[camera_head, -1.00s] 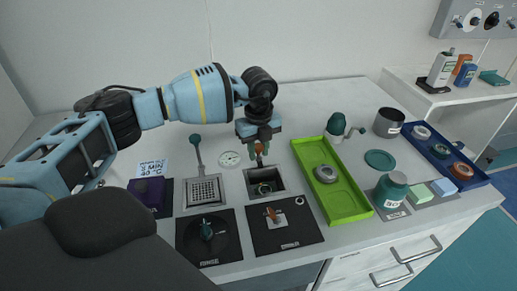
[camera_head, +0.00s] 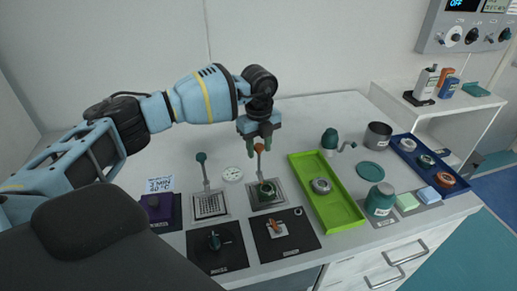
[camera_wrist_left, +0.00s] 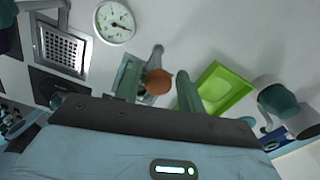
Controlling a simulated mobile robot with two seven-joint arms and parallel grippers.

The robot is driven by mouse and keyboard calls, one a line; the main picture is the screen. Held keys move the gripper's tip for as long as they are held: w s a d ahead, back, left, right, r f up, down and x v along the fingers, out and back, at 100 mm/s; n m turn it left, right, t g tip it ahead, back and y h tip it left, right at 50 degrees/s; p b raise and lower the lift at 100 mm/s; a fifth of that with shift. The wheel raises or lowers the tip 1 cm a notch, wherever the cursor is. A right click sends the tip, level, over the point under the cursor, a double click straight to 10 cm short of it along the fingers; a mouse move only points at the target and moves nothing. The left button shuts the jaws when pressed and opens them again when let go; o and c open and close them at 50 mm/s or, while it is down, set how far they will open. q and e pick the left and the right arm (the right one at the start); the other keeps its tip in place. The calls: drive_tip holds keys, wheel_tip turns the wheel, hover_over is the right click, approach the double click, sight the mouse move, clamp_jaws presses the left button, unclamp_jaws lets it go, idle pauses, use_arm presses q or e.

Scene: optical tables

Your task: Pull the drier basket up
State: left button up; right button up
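The drier basket (camera_head: 278,192) sits raised near the top of its square metal-framed opening, with a green ring-like part (camera_head: 267,189) in it. Its upright handle ends in an orange knob (camera_head: 259,148), which also shows in the left wrist view (camera_wrist_left: 156,82). My left gripper (camera_head: 260,146) is above the basket, its green fingers apart on either side of the knob. In the left wrist view, my left gripper (camera_wrist_left: 160,88) shows a gap between the right finger and the knob. My right gripper is not in view.
A second basket (camera_head: 210,205) with a teal-knobbed lever stands to the left, a round dial (camera_head: 232,174) behind. A green tray (camera_head: 338,208) is close on the right. Two black control panels (camera_head: 268,248) lie in front. A blue tray (camera_head: 452,188) is farther right.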

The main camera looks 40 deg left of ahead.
use_arm(q)
drive_tip(key=shift+o, duration=0.7)
drive_tip(key=shift+f, duration=0.2)
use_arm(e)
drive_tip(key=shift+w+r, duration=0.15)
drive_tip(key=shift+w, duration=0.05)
use_arm(q)
drive_tip(key=shift+r, duration=3.95)
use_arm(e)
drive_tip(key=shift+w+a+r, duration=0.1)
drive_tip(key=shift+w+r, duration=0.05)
use_arm(q)
drive_tip(key=shift+s+f, duration=0.1)
